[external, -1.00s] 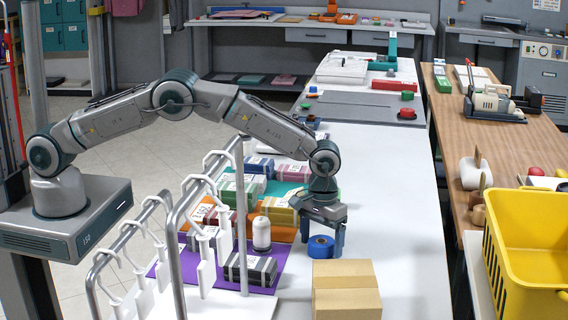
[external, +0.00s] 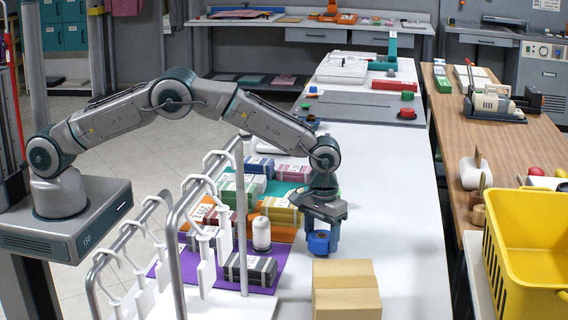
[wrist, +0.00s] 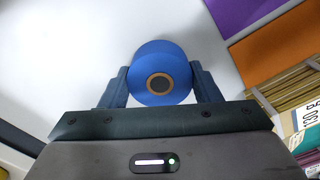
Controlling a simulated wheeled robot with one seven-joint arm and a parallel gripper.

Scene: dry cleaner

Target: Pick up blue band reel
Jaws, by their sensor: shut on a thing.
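The blue band reel (external: 319,243) is a short blue roll with a tan core around a dark hole. My gripper (external: 321,238) is shut on it, with one finger on each side. In the wrist view the reel (wrist: 160,62) sits between the two fingers of my gripper (wrist: 160,84), its round face toward the camera. In the external view the reel is at the white table (external: 380,185), behind the cardboard box. I cannot tell for sure how far it is above the table top.
A cardboard box (external: 346,290) stands just in front. To the left are a white spool (external: 262,233), banded bundles (external: 250,269) on coloured mats and a metal rack (external: 176,245) with white hangers. A yellow basket (external: 530,240) is at right. The table to the right of my gripper is clear.

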